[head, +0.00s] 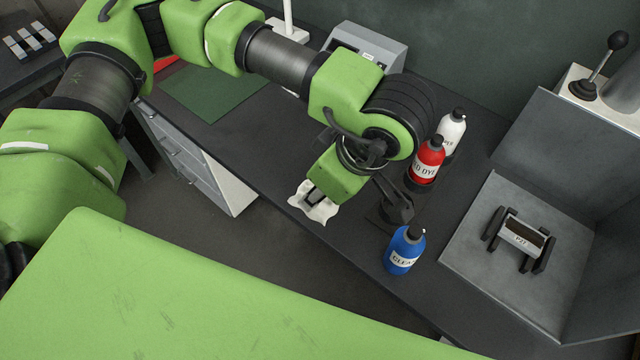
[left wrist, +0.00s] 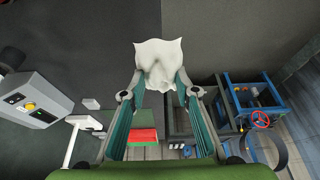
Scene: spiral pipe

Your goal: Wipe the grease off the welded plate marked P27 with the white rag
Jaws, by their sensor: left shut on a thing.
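The white rag (head: 314,205) is crumpled between the fingers of my left gripper (head: 319,196), near the front edge of the dark bench. The left wrist view shows the rag (left wrist: 160,62) spread between the fingertips of my left gripper (left wrist: 156,88). The plate labelled P27 (head: 520,238) sits in a dark holder inside the grey metal enclosure at the right. A dark brown patch shows on its upper face. The rag is well to the left of the plate and apart from it. My right gripper is not in view.
A blue bottle (head: 405,250), a red dye bottle (head: 427,163) and a white bottle (head: 452,134) stand between the rag and the enclosure (head: 480,215). A dark bracket-like thing (head: 396,206) is near them. A grey device (head: 367,46) and a green mat (head: 210,88) are farther left.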

